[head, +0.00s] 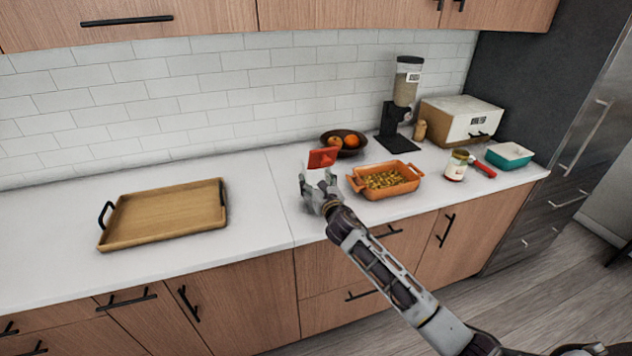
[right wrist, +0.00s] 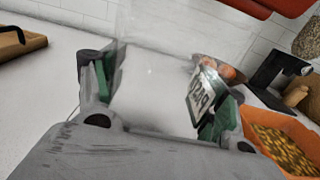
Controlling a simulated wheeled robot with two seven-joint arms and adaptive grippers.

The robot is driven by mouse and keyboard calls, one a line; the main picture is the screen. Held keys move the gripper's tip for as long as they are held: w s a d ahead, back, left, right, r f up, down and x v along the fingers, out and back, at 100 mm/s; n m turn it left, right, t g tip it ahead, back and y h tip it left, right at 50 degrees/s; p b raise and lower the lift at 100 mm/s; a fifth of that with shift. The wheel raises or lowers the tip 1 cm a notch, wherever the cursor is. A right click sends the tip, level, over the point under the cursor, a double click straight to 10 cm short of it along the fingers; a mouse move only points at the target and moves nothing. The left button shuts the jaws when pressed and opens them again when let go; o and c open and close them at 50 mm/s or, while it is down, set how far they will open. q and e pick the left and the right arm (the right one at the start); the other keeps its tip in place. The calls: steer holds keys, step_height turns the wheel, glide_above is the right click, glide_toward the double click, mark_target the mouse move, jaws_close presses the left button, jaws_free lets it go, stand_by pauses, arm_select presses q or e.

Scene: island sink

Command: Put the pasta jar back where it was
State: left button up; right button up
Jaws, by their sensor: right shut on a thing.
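The pasta jar has a red lid (head: 323,158) and a clear body that is hard to make out in the head view. In the right wrist view its see-through body (right wrist: 150,75) and a label (right wrist: 201,95) show between the green finger pads, with the red lid at the top right. My right gripper (head: 318,181) is shut around the jar, left of the orange baking dish. Whether the jar touches the counter I cannot tell. No pasta shows inside it. My left gripper is not in view.
The orange baking dish (head: 356,183) holds pasta. Behind are a fruit bowl (head: 345,150) and a dispenser (head: 400,110). A bread box (head: 452,118), sauce jar (head: 456,168) and teal container (head: 509,156) stand right. A wooden tray (head: 165,215) lies left; counter between is clear.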

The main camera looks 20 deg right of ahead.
steer(key=o, duration=1.4)
steer(key=shift+f, duration=0.1)
steer(key=shift+s, duration=0.1)
steer(key=s, duration=1.1)
steer(key=shift+s+d+r+b, duration=0.2)
steer(key=shift+s+b, duration=0.1)
steer(key=shift+s, duration=0.1)
